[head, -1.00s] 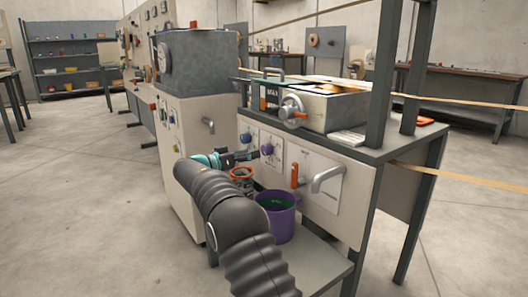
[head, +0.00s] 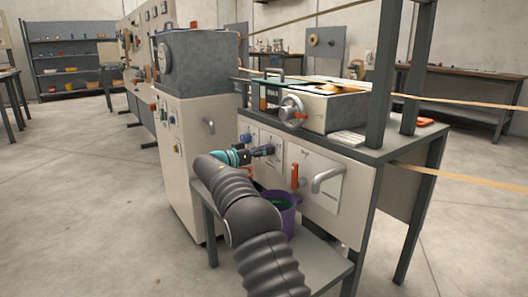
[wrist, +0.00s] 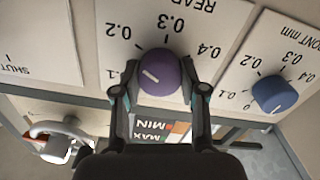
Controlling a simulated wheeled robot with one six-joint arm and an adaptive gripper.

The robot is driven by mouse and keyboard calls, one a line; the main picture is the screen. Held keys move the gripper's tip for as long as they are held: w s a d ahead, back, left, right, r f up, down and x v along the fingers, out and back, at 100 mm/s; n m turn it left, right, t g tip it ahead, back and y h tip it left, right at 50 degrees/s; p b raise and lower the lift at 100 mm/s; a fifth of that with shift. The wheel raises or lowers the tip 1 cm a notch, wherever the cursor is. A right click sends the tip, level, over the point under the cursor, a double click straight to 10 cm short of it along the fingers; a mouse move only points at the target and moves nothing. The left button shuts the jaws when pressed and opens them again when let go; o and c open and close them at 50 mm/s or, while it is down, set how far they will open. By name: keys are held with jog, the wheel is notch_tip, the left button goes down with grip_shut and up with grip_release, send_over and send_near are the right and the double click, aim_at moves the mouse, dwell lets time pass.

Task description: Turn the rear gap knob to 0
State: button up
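The rear gap knob (wrist: 160,73) is purple and sits on a white plate marked REAR, upside down in the wrist view. Its white pointer line points to the upper left there, roughly between the 0.1 and 0.2 marks. My gripper (wrist: 160,80) has one finger on each side of this knob, very close to its sides; contact is not clear. In the head view my gripper (head: 262,151) is at the machine's front panel and largely covers the rear knob.
The blue front gap knob (wrist: 272,93) is to the right in the wrist view. In the head view, an orange lever (head: 295,175) and a grey spout (head: 328,180) are right of my gripper. A purple bucket (head: 283,222) stands below, partly behind my arm.

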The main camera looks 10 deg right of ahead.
jog(key=shift+c, duration=0.7)
jog(key=shift+n, duration=0.3)
jog(key=n+p, duration=0.1)
jog(key=n, duration=0.3)
jog(key=shift+r, duration=0.1)
jog(key=n+p, duration=0.3)
jog(key=n, duration=0.3)
jog(key=shift+w+r+n+p, duration=0.1)
jog(key=shift+n+p, duration=0.3)
jog(key=n+p, duration=0.2)
jog(key=n, duration=0.1)
jog(key=shift+n, duration=0.3)
jog(key=n+p, duration=0.3)
jog(key=shift+n, duration=0.3)
jog(key=n+p, duration=0.3)
jog(key=n, duration=0.2)
jog(key=shift+f, duration=0.2)
jog(key=shift+n, duration=0.3)
